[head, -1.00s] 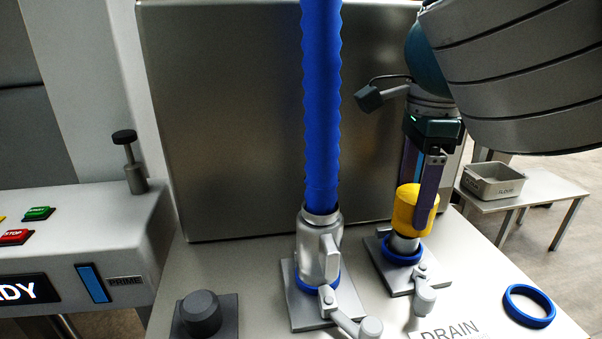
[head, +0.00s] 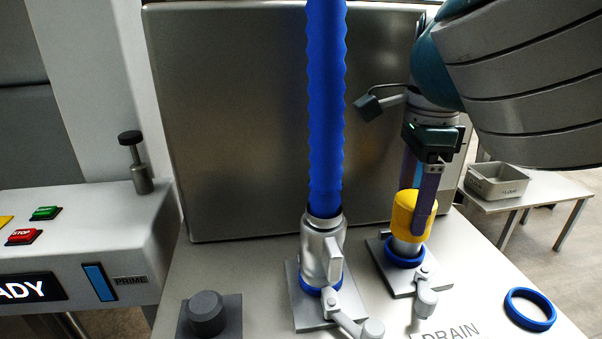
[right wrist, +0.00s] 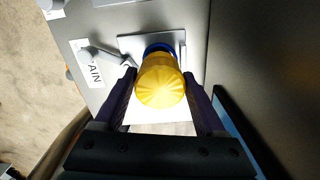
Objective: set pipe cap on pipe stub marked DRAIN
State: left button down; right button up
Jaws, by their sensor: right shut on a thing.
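The yellow pipe cap (head: 407,217) sits over the top of the metal pipe stub (head: 407,248) beside the DRAIN label (head: 452,331). My right gripper (head: 417,222) is shut on the cap from above, one finger on each side. In the right wrist view the cap (right wrist: 160,82) shows its ribbed top between the fingers, with the stub's blue ring (right wrist: 157,48) just past it. A bit of bare stub shows between the cap and the blue ring. How far down the cap is seated cannot be told. My left gripper is not in view.
A metal coupling (head: 320,255) with a blue hose (head: 325,110) stands left of the stub. A loose blue ring (head: 529,309) lies at the right. A dark knob (head: 206,313) is at front left. A steel panel (head: 250,120) rises behind. A grey bin (head: 497,182) stands on a side table.

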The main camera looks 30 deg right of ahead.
jog(key=shift+f, duration=0.2)
dwell(0.3)
jog(key=shift+f, duration=0.5)
jog(key=shift+f+b, duration=0.15)
jog(key=shift+b, duration=0.2)
jog(key=shift+f, duration=0.55)
jog(key=shift+f+b, duration=0.2)
jog(key=shift+b, duration=0.15)
jog(key=o, duration=1.3)
jog(key=shift+o, duration=0.2)
notch_tip(320, 180, up, 10)
jog(key=shift+p, duration=1)
